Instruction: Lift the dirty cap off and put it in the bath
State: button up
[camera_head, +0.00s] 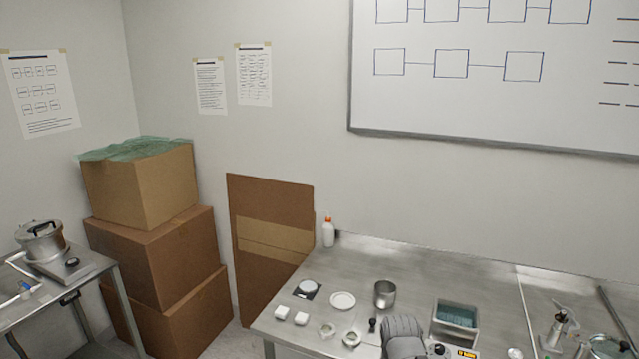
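The bath looks to be the grey metal tank (437,325) near the front of the bench, open at the top with blue-green liquid in it. A control panel with an orange display (467,354) is at its front, cut by the picture edge. Two small pale ring-shaped parts, a left one (327,329) and a right one (352,338), lie on the bench left of the bath. I cannot tell which part is the dirty cap, or whether it is in view. My gripper cannot be made out here.
The steel bench (385,255) also holds a metal cup (385,294), a white dish (343,301), white blocks (282,312), a grey ribbed object (403,335) and a bottle (328,233). Bare bench lies behind. Cardboard boxes (155,260) and a pot (42,243) stand left.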

aim_at(562, 317)
jog(key=z, duration=0.75)
jog(key=i, duration=0.45)
jog(key=z, duration=0.3)
